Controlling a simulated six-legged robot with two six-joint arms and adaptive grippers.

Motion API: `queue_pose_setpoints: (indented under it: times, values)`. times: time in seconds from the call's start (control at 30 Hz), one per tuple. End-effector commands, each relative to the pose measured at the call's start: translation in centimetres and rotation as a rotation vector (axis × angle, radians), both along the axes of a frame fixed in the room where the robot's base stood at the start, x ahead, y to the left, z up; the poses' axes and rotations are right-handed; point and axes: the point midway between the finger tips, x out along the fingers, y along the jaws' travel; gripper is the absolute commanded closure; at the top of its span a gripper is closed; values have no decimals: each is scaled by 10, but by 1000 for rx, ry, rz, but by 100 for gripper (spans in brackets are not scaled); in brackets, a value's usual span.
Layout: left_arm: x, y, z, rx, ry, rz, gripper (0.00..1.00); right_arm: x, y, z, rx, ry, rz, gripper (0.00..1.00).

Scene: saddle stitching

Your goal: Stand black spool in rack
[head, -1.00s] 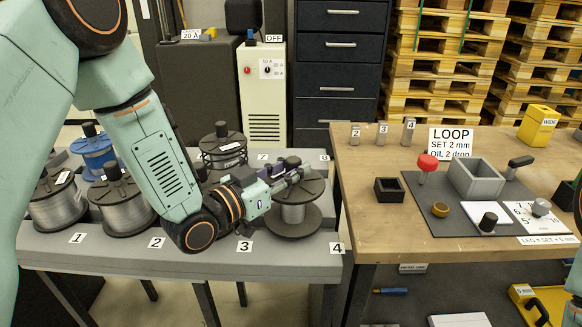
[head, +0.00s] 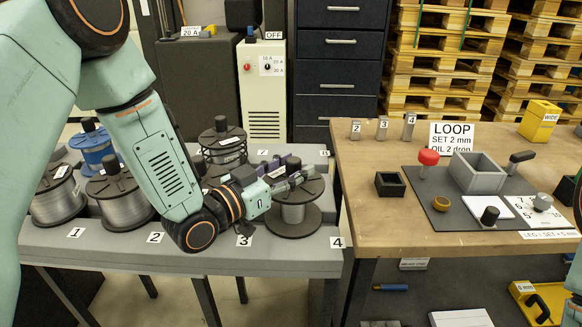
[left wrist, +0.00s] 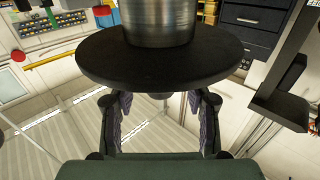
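A spool with black flanges and silver-grey wire (head: 293,215) stands upright at the front right of the grey rack (head: 190,262), by label 4. My left gripper (head: 296,176) reaches in from the left at its upper flange and hides part of its top. In the left wrist view the black flange (left wrist: 160,62) fills the upper part. My left gripper (left wrist: 158,108) has its two fingers spread, with a small dark knob (left wrist: 159,96) between them and gaps on both sides. My right gripper is out of view; only a piece of that arm shows at the right edge.
More spools fill the rack: a blue one (head: 95,148), grey ones (head: 118,208) and a dark-banded one (head: 223,150) behind my arm. A wooden bench (head: 385,240) with a tray and small tools stands close to the rack's right end.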

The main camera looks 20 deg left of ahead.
Motion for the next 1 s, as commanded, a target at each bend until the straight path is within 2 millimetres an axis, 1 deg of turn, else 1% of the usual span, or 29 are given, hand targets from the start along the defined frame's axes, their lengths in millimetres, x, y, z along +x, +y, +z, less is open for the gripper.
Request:
queue_pose_setpoints:
  times: [0.3, 0.43, 0.7, 1.0]
  values:
    - [-1, 0, -2, 1, 5, 0, 46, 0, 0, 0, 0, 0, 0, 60]
    - [-5, 4, -2, -2, 5, 2, 46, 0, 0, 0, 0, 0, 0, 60]
    - [-32, 20, -2, -5, 6, 5, 46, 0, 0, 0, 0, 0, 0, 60]
    - [-57, 33, -2, -5, 4, 6, 46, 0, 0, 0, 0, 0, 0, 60]
